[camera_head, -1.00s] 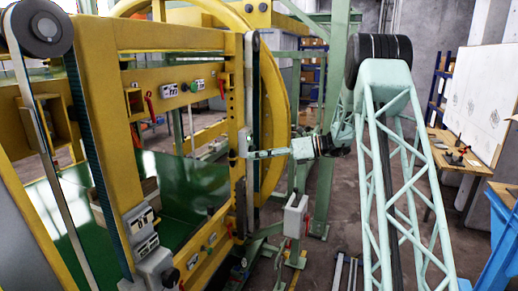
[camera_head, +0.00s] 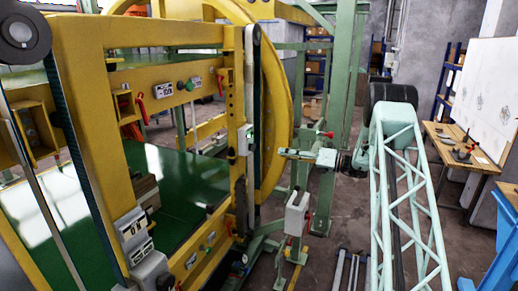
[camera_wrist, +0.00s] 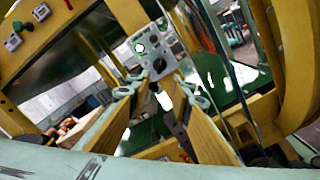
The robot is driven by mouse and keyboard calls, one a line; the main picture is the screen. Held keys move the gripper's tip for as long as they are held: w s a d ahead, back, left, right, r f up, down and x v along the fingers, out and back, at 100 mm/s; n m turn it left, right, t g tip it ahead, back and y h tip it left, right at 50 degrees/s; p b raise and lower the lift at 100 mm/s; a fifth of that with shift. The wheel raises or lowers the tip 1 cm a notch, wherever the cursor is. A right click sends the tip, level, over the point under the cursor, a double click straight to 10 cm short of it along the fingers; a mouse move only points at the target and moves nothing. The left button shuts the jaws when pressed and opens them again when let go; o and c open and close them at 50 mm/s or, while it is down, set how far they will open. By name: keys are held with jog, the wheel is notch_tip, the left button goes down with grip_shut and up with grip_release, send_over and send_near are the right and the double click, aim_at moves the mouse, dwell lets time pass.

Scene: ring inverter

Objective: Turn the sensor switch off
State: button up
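The sensor switch is a small grey box on the yellow post, seen in the head view (camera_head: 246,140). In the wrist view, the sensor switch (camera_wrist: 152,52) shows a black round knob (camera_wrist: 159,65) and a pale round light with a green tint. My gripper (camera_head: 283,152) is to the right of the box, with a visible gap between them. In the wrist view, the fingers of my gripper (camera_wrist: 168,88) are apart and nothing is held between them. The knob lies just beyond the fingertips. Its setting is too small to read.
The yellow frame (camera_head: 150,35) carries other switch boxes (camera_head: 160,89) and red handles (camera_head: 141,108). A large yellow ring (camera_head: 285,80) stands behind the post. A white box on a stand (camera_head: 297,212) is below my gripper. A workbench (camera_head: 490,168) stands at the right.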

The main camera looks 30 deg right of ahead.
aim_at(253, 148)
dwell(0.4)
jog(key=x, duration=1.3)
jog(key=shift+w+a, duration=0.25)
grip_shut()
